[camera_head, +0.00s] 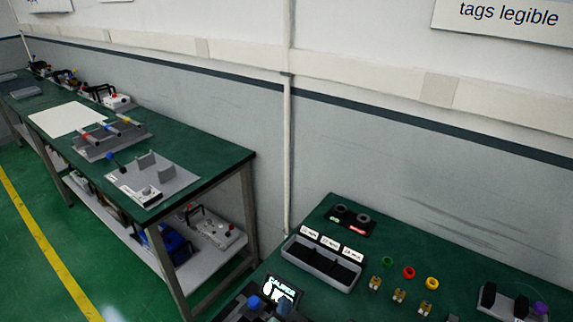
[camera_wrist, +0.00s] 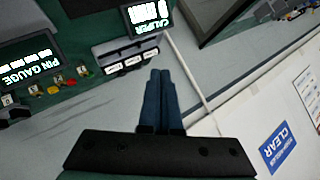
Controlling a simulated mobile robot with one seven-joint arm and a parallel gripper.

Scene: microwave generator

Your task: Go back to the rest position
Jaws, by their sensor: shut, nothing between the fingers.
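My gripper (camera_wrist: 160,80) shows in the wrist view with its two blue-grey fingers together and nothing between them. It is in the air, apart from the bench, the wall and the objects. In the head view my gripper cannot be clearly made out. The green workbench (camera_head: 395,232) is at the lower right of the head view. A grey tray with several labelled compartments (camera_head: 322,263) stands on it, and this tray also shows in the wrist view (camera_wrist: 128,62) beyond the fingertips.
A caliper display (camera_head: 283,290) stands at the near bench edge. Coloured rings and brass parts (camera_head: 399,295) lie right of the tray. A second green bench (camera_head: 200,145) with fixtures stands at the left, with a gap between benches. Green floor (camera_head: 30,235) is clear at far left.

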